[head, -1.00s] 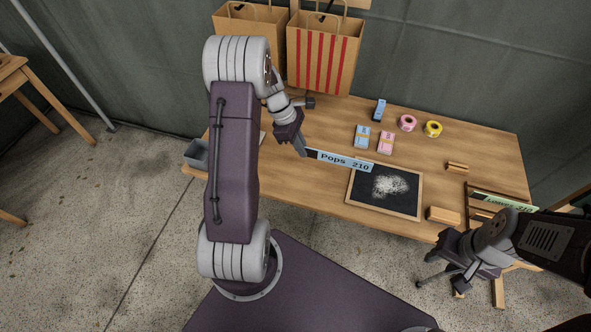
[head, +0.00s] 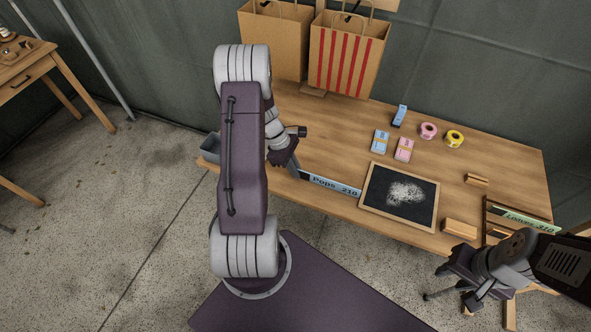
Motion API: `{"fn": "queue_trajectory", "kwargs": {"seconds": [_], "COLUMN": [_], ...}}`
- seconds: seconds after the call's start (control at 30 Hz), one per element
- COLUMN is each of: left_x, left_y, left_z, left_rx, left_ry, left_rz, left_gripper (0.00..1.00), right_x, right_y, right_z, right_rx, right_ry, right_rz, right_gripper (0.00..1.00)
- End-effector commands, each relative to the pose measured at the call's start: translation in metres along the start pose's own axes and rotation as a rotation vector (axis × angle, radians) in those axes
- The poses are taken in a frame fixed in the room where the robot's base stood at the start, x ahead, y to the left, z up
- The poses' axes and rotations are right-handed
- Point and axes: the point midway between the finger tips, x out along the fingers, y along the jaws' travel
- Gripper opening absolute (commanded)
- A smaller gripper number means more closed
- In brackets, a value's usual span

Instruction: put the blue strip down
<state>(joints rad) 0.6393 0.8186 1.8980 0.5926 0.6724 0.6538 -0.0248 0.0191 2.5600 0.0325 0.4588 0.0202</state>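The blue strip (head: 335,186), lettered "Pops 210", is at the front left part of the wooden table, left of the chalkboard. It looks close to the tabletop; I cannot tell whether its whole underside touches. My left gripper (head: 297,173) is at the strip's left end and looks shut on it; the fingertips are small and partly hidden. My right gripper (head: 446,285) is empty, fingers apart, in front of the table's right front edge.
A black chalkboard (head: 388,209) with a white smudge lies right of the strip. A wooden block (head: 459,229) and a rack with a green strip (head: 527,220) are further right. Blue (head: 380,142) and pink (head: 404,149) packs lie behind. Paper bags (head: 345,55) stand at the back.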

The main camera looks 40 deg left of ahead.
Motion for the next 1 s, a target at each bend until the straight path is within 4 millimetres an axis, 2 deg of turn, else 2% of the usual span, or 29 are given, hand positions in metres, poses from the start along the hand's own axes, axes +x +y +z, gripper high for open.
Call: {"fn": "queue_trajectory", "kwargs": {"seconds": [0.1,0.13,0.2,0.47,0.57,0.67,0.9,1.0], "left_x": [0.004,0.003,0.003,0.002,-0.006,-0.026,-0.088,-0.106], "left_y": [0.0,0.0,0.0,0.0,0.001,0.001,0.001,0.001], "left_z": [-0.002,-0.001,-0.001,-0.001,0.001,0.001,0.0,0.0], "left_rx": [0.0,0.0,0.0,0.0,0.0,0.0,0.0,-0.001], "left_ry": [0.0,0.0,0.0,0.0,0.0,0.002,0.002,0.001], "left_rz": [0.0,0.0,0.0,0.0,0.002,0.005,0.005,0.003], "left_gripper": [0.0,0.13,0.27,0.27,0.27,0.27,0.27,0.27], "right_x": [0.003,0.002,0.002,0.001,-0.002,-0.005,-0.013,-0.014], "right_y": [0.0,0.0,0.0,0.0,0.0,0.0,0.0,0.0], "right_z": [0.0,0.0,0.0,0.0,0.0,-0.001,-0.001,-0.002], "right_rx": [0.0,0.0,0.0,0.0,0.0,0.0,0.0,0.0], "right_ry": [0.0,0.0,0.0,0.0,0.0,0.0,0.0,0.0], "right_rz": [0.0,0.0,0.0,0.0,0.0,0.0,0.0,0.0], "right_gripper": [0.36,0.36,0.36,0.36,0.36,0.36,0.36,0.36]}}
